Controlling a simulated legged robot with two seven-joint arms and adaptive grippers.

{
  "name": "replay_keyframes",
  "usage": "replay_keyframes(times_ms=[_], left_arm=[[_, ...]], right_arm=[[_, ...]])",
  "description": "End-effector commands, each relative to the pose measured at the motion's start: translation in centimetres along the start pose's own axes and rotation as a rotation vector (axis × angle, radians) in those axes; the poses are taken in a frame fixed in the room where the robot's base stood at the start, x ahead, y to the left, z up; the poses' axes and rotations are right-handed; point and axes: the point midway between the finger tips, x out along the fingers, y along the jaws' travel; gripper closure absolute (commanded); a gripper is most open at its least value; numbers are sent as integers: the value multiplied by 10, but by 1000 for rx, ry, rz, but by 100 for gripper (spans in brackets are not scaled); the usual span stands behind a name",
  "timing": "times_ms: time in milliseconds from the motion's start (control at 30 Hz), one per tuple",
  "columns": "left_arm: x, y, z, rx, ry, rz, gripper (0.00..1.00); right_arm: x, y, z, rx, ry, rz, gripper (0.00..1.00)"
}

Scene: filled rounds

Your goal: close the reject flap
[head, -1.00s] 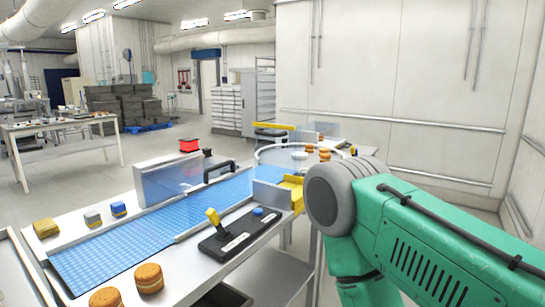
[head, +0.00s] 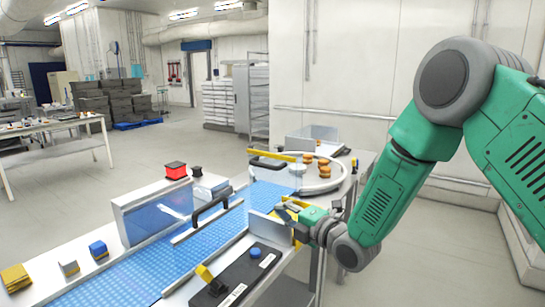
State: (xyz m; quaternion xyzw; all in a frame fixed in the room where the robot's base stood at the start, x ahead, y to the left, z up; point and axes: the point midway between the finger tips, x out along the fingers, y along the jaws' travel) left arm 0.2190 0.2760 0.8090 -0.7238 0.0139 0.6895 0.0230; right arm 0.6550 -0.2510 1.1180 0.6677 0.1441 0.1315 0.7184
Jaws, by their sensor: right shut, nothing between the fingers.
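The blue conveyor belt (head: 150,265) runs from the lower left toward a round table at the back. At its near side stands a grey metal plate (head: 268,229), with a yellow part (head: 299,232) behind it at the right. Which of these is the reject flap I cannot tell for sure. My right gripper (head: 287,207) reaches in from the right, low over the yellow part, shut and empty. It partly hides the yellow part, and I cannot tell whether it touches. My left gripper is not in view.
A yellow bar (head: 272,155) spans the belt's far end. The round table (head: 335,183) holds several orange-brown round pieces. Open floor lies at the right.

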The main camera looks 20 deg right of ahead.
Motion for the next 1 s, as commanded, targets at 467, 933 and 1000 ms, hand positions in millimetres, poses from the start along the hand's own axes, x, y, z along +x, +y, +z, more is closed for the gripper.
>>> replay_keyframes(times_ms=[467,933,1000], left_arm=[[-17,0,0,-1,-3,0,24],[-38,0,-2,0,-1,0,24],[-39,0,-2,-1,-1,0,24]], right_arm=[[56,44,10,-142,6,93,100],[115,54,38,-140,4,92,100],[116,54,43,-140,5,91,100]])
